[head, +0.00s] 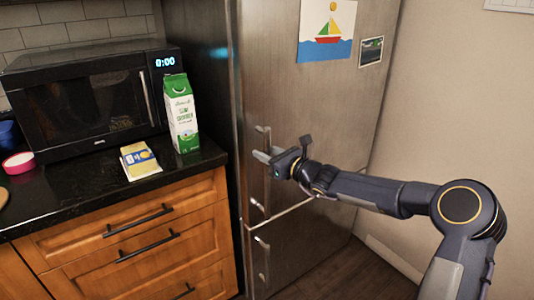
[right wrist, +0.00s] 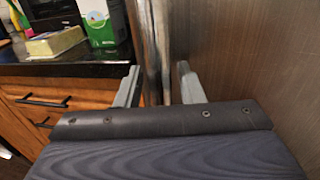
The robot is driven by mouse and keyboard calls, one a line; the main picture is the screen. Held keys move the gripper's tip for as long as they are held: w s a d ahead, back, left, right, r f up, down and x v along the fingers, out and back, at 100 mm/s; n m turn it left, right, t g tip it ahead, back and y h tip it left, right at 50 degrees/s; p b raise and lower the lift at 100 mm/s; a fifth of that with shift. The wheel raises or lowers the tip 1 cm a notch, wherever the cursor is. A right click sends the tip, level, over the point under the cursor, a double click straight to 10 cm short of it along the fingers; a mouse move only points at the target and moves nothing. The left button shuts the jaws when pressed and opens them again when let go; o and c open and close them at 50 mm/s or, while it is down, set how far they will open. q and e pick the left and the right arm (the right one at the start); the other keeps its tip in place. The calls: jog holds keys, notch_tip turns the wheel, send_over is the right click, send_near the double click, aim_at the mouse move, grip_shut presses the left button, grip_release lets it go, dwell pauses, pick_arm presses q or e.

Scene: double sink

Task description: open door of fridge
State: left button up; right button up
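The fridge (head: 310,90) is a tall stainless steel one with an upper and a lower door, and both look shut. The upper door's handle (head: 262,190) is a vertical metal bar near the door's left edge. My right gripper (head: 266,156) is at this handle in the head view, partly covering it. In the right wrist view its two fingers (right wrist: 158,85) are apart, with a vertical metal bar, apparently the handle (right wrist: 150,40), between or just beyond them. I cannot tell whether they touch it. My left gripper is not in view.
A black counter (head: 100,190) over wooden drawers (head: 135,240) stands left of the fridge. It holds a microwave (head: 85,105), a green-white carton (head: 181,115) and a yellow packet (head: 139,161). The lower door's handle (head: 262,260) is below. A wall (head: 450,90) is at right.

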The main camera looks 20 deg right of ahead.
grip_shut()
jog(key=shift+s+d, duration=0.1)
jog(key=shift+s, duration=0.05)
